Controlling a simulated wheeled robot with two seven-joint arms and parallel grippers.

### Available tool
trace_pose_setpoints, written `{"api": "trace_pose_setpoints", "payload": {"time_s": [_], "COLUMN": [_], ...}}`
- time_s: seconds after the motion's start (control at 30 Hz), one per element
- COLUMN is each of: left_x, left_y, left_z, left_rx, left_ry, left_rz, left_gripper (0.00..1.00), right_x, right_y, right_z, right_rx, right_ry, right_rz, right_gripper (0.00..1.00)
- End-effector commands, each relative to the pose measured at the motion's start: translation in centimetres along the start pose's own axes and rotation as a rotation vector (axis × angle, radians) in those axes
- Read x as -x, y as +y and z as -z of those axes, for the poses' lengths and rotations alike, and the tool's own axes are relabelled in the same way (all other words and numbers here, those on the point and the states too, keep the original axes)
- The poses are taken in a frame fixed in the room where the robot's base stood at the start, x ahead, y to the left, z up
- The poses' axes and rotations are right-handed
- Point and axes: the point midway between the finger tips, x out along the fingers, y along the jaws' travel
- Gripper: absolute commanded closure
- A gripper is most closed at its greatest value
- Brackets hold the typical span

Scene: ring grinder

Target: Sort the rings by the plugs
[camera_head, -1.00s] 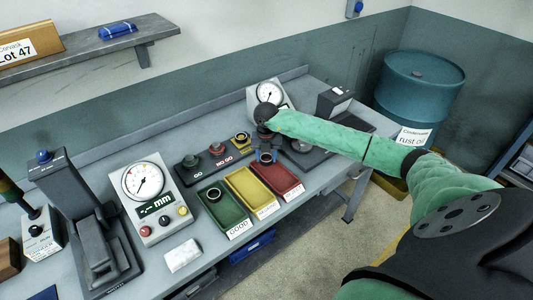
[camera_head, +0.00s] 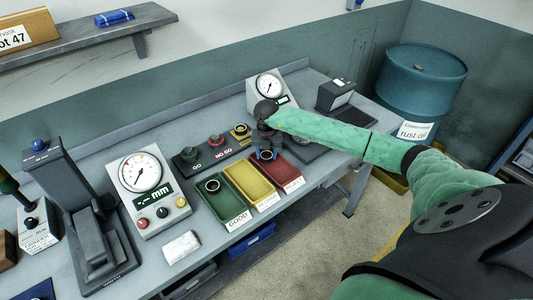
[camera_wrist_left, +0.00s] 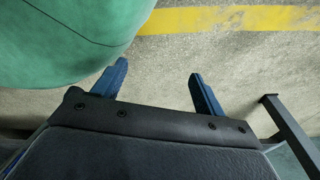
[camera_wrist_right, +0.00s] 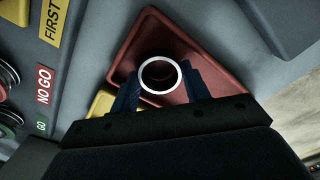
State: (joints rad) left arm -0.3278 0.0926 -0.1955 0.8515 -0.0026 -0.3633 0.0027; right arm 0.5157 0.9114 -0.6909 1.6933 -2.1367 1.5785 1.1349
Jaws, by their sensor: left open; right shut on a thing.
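My right gripper (camera_wrist_right: 161,90) is shut on a metal ring (camera_wrist_right: 173,88), held over the red tray (camera_wrist_right: 132,52). The head view shows this gripper (camera_head: 267,153) at the far end of the red tray (camera_head: 289,182); whether the ring touches the tray is unclear. A dark ring (camera_head: 212,186) lies in the green tray labelled GOOD (camera_head: 225,206). The yellow tray (camera_head: 250,182) looks empty. Behind the trays, a dark block carries the GO plug (camera_head: 189,154), the NO GO plug (camera_head: 216,142) and a plug on a yellow base (camera_head: 241,130). My left gripper (camera_wrist_left: 160,88) is open and empty over the floor.
A dial gauge box (camera_head: 149,194) and a dark press stand (camera_head: 82,215) are left of the trays. A white block (camera_head: 181,247) lies near the front edge. Another dial (camera_head: 268,88) stands behind my right gripper. A blue drum (camera_head: 420,82) stands right of the bench.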

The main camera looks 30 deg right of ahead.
Motion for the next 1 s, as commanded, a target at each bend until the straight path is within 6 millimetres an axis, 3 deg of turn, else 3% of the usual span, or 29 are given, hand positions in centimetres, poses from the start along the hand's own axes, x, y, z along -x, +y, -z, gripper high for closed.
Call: {"api": "trace_pose_setpoints", "payload": {"time_s": [0.03, 0.07, 0.17, 0.63, 0.7, 1.0], "left_x": [0.0, 0.0, 0.0, -0.7, -0.4, 0.3], "left_y": [-0.1, -0.1, -0.1, 1.7, 0.7, 0.6], "left_z": [0.0, 0.1, 0.1, 0.9, 3.3, 7.5], "left_rx": [0.0, -0.001, -0.001, 0.005, 0.001, 0.004], "left_ry": [0.0, 0.0, 0.001, -0.001, 0.025, 0.05], "left_rz": [0.001, 0.001, 0.001, -0.014, -0.005, -0.004], "left_gripper": [0.28, 0.28, 0.28, 0.28, 0.28, 0.28], "right_x": [0.0, 0.0, 0.0, 1.0, 1.8, 6.1], "right_y": [0.0, 0.0, 0.0, 0.1, 0.1, 0.1], "right_z": [0.0, 0.0, 0.0, -0.1, -0.1, -0.1], "right_rx": [0.0, 0.0, 0.0, 0.001, 0.002, 0.001], "right_ry": [0.0, 0.0, 0.0, -0.001, -0.002, -0.002], "right_rz": [0.0, 0.0, 0.0, -0.002, -0.002, -0.002], "right_gripper": [0.83, 0.48, 0.28, 0.28, 0.28, 0.28]}}
